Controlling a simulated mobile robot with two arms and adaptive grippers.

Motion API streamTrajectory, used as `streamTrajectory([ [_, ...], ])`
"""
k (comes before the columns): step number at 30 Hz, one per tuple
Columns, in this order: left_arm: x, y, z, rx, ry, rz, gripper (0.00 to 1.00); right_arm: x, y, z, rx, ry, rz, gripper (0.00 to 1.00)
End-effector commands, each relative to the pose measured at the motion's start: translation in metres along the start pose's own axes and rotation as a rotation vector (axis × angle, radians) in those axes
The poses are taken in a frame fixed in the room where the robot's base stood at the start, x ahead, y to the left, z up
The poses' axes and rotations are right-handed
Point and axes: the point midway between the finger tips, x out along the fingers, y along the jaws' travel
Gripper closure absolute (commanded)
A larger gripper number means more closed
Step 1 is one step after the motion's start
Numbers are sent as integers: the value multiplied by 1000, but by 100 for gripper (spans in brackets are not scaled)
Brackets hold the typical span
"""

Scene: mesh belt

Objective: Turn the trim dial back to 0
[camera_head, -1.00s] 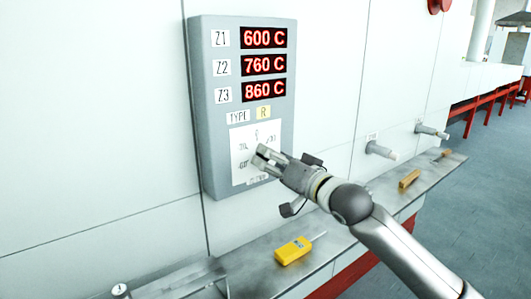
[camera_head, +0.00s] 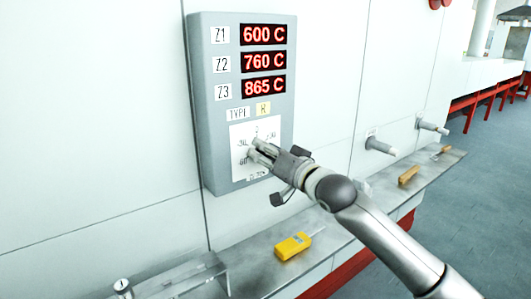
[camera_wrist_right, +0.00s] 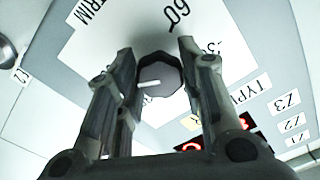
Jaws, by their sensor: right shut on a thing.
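The trim dial (camera_wrist_right: 160,82) is a dark faceted knob with a white pointer line, on a white scale plate (camera_head: 240,140) low on the grey control panel (camera_head: 204,110). My right gripper (camera_head: 257,150) is at the plate, shut on the dial. In the right wrist view its two fingers (camera_wrist_right: 157,58) stand on either side of the knob. The pointer points left in that view; I cannot tell which scale number it meets. The fingers cover part of the scale in the head view. My left gripper is not in view.
Red displays (camera_head: 264,61) above the dial read 600, 760 and 865 C. A metal ledge (camera_head: 345,240) runs below the panel, bearing a yellow handheld device (camera_head: 293,246) and a tan block (camera_head: 408,175). Two grey cylinders (camera_head: 381,146) stick out of the wall on the right.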

Motion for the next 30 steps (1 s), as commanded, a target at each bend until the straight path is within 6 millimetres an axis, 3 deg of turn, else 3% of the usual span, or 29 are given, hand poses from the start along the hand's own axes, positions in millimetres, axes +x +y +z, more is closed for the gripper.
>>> streamTrajectory([
  [14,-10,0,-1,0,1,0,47,0,-1,-2,-107,0,1,88],
  [30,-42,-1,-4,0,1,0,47,0,-2,-2,-585,-1,1,88],
])
